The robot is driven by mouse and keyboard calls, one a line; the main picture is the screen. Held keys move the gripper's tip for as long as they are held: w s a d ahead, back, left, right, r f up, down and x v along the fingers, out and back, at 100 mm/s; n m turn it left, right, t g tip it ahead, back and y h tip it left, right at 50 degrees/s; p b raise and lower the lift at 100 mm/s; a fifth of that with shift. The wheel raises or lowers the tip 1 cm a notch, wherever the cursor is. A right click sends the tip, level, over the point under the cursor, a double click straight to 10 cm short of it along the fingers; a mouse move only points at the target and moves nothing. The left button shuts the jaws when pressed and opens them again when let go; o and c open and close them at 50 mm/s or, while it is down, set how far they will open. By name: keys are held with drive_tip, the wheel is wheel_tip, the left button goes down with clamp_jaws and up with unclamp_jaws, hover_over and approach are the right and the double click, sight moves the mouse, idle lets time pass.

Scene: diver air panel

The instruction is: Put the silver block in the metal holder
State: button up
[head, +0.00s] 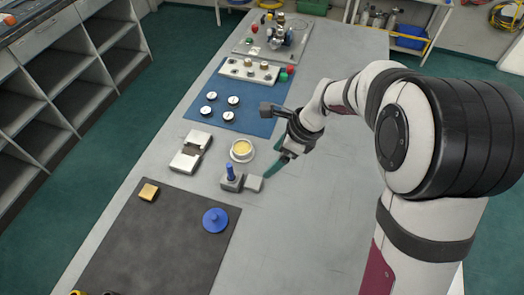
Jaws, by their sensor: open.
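The silver block (254,183) is a small plain grey block on the bare grey table, just right of a grey base with a blue upright handle. The metal holder (188,150) appears to be the pale metal piece with a notch in it, to the block's upper left. It lies flat on the table and its notch looks empty. My gripper (273,169) points down with teal fingers, close to the silver block at its upper right. It is open, with nothing seen between the fingers. Whether a finger touches the block cannot be told.
The blue-handled base (231,178) stands close beside the block. A round cup with yellow contents (242,150) is behind it. A dark mat (180,245) holds a brass block (149,192) and a blue knob (215,221). A blue mat (255,122) with gauges lies farther back.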

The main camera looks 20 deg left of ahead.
sight(255, 182)
drive_tip(key=x, duration=1.4)
drive_tip(key=shift+s+d+f, duration=0.1)
drive_tip(key=shift+s+d, duration=0.05)
drive_tip(key=shift+d, duration=0.3)
clamp_jaws()
